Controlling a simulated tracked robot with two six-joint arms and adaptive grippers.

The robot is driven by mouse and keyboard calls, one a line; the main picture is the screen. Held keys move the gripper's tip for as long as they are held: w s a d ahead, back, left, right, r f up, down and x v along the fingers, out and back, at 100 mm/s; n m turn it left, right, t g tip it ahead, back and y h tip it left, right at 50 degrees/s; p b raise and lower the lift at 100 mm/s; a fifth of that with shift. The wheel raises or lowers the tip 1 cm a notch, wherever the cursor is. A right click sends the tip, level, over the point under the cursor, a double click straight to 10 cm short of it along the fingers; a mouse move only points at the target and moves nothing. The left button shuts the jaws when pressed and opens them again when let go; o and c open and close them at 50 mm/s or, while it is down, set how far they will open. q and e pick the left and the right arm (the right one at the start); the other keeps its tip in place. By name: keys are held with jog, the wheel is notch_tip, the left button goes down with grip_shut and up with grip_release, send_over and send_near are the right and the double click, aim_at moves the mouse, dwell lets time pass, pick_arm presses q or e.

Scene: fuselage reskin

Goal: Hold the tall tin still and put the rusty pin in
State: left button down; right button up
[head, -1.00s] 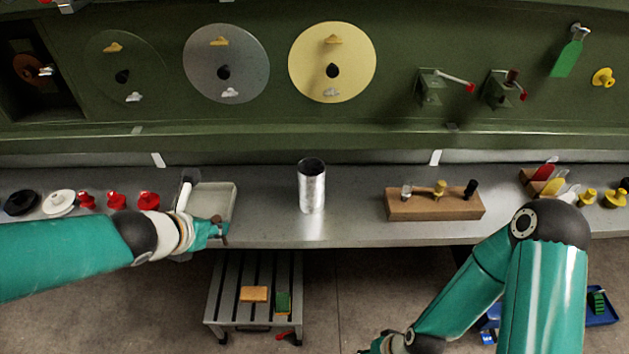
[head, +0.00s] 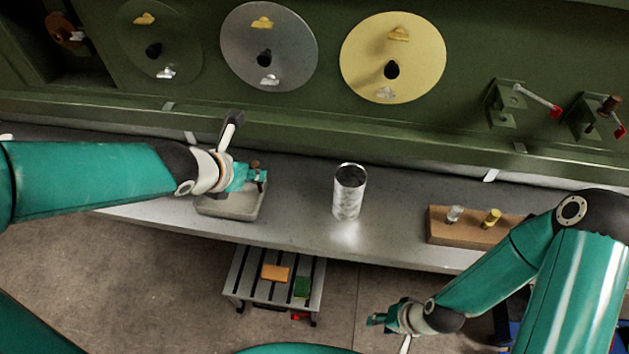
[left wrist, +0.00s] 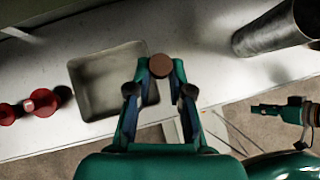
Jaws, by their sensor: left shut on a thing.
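The tall tin (head: 348,194), a shiny metal cylinder with an open top, stands upright on the grey bench. Part of it shows at the upper right of the left wrist view (left wrist: 272,30). My left gripper (head: 256,176) is shut on the rusty pin (head: 261,187), whose round brown head (left wrist: 160,67) shows between the fingertips. It holds the pin over the right side of the grey tray, left of the tin and apart from it. My right gripper (head: 380,320) is in front of the bench, low and away from the tin; its jaw opening is unclear.
The shallow grey tray (head: 228,207) sits left of the tin. A wooden block (head: 463,236) with upright pins stands to the right, partly behind my right arm. Red parts (left wrist: 42,102) lie left of the tray. Bench between tray and tin is clear. A slatted stool (head: 250,285) stands below.

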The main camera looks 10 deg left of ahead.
pick_arm(q)
jog(key=w+d+r+n+y, duration=0.2)
jog(key=w+d+r+n, duration=0.15)
jog(key=r, duration=0.35)
jog(key=s+d+r+m+h, duration=0.1)
jog(key=d+r, duration=0.2)
jog(key=d, duration=0.5)
jog(key=d+r+m+h, duration=0.1)
jog(key=d+r+m, duration=0.1)
jog(key=d, duration=0.6)
jog(key=shift+s+r, duration=0.4)
jog(key=shift+r, duration=0.15)
jog(key=shift+a+f+m, duration=0.1)
jog(key=shift+f+m, duration=0.05)
jog(key=shift+m, duration=0.1)
